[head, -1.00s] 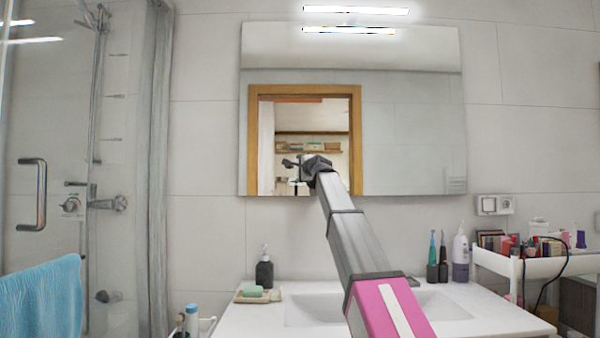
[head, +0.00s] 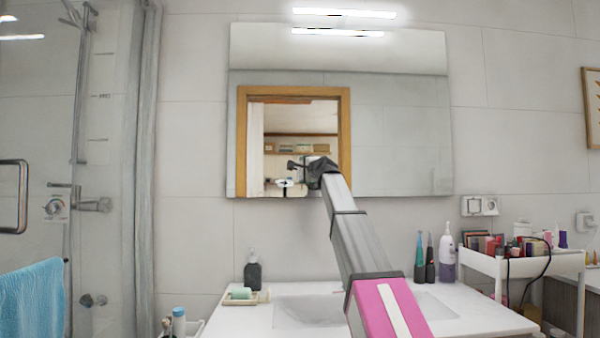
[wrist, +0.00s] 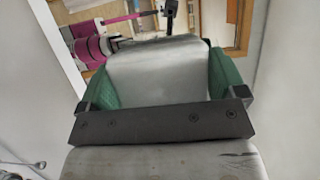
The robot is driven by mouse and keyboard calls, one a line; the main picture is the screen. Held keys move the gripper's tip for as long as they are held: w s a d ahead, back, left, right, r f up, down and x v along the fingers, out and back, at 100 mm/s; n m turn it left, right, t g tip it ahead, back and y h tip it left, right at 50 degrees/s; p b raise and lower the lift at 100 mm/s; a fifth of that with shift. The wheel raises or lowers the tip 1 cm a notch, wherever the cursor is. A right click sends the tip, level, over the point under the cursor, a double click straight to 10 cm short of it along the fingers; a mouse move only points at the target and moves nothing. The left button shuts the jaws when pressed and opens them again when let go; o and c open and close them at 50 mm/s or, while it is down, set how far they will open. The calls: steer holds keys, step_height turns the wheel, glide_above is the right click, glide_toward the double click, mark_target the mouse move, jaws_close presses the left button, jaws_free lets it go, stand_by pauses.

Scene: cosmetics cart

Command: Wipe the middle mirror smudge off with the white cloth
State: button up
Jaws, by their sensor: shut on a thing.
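The mirror (head: 400,130) hangs on the wall above the sink, with a wooden door frame reflected in its left half. I cannot make out any smudge on it in either view. My gripper (head: 306,168) is in front of the lower middle of the mirror; whether it touches the glass is unclear. In the wrist view my gripper (wrist: 160,78) has its green fingers on both sides of a pale grey-white piece, which looks like the white cloth (wrist: 155,72). The mirror with my pink arm reflected shows beyond it at the top left.
Below the mirror is the white sink counter (head: 235,320). It bears a dark soap bottle (head: 252,272), a green soap on a dish (head: 241,293) and upright bottles (head: 446,255) at the right. A cosmetics cart (head: 520,262) stands at the right, a blue towel (head: 32,300) at the left.

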mark_target(286, 170)
steer(key=shift+d, duration=2.3)
steer(key=shift+w+a, duration=0.1)
steer(key=shift+a, duration=3.8)
steer(key=shift+a, duration=1.75)
steer(key=s, duration=0.6)
